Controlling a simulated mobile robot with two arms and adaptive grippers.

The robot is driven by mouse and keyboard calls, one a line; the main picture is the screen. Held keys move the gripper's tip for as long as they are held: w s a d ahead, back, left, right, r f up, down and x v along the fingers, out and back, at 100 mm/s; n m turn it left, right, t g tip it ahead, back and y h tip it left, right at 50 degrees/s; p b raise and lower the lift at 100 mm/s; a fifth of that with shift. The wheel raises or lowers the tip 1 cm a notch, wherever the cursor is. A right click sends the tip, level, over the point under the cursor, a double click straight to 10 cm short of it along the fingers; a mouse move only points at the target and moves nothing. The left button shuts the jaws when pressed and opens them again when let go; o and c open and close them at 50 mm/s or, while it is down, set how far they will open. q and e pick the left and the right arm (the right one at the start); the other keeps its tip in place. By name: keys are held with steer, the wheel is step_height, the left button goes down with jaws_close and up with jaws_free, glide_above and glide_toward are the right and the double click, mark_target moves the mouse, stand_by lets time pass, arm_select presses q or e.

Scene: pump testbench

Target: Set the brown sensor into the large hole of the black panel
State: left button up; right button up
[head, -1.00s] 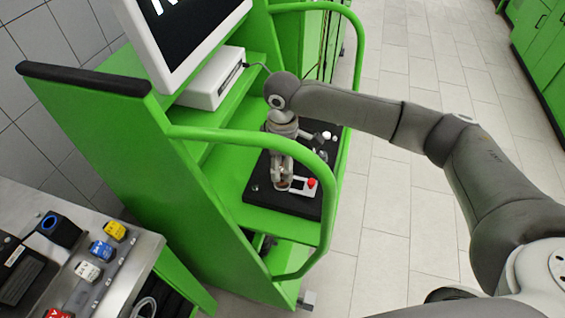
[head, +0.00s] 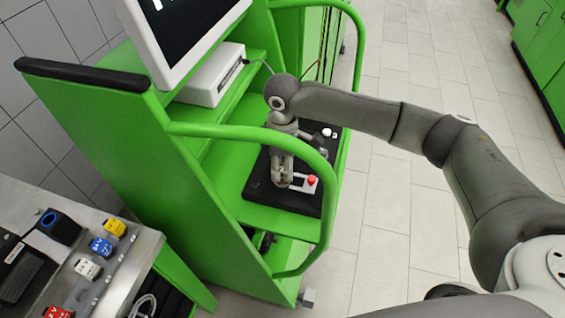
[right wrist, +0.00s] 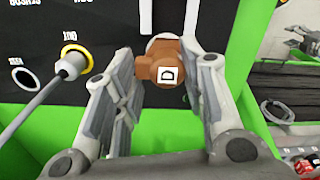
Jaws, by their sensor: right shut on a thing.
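The brown sensor (right wrist: 168,66) shows its face marked "D" in the right wrist view, between the two fingers of my right gripper (right wrist: 163,72). The gripper is shut on it. Beyond it is the black panel (right wrist: 110,22), with white lettering. The sensor covers the panel behind it, so I cannot tell whether it is in a hole or only in front of one. In the head view my right gripper (head: 282,180) points down at the panel (head: 260,192), beside a red button. My left gripper is not in view.
A grey cable plug in a yellow-ringed socket (right wrist: 74,62) is left of my fingers. A green rail (head: 325,190) curves around the panel's near side. A red button (head: 312,180) sits close to the gripper. A steel table (head: 120,270) with coloured blocks is at lower left.

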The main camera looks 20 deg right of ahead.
steer(key=shift+f, duration=0.5)
steer(key=o, duration=1.3)
steer(key=shift+o, duration=0.2)
steer(key=shift+r, duration=0.1)
steer(key=shift+r+p, duration=2.8)
steer(key=shift+p, duration=0.3)
steer(key=shift+r, duration=1.15)
steer(key=shift+d, duration=0.1)
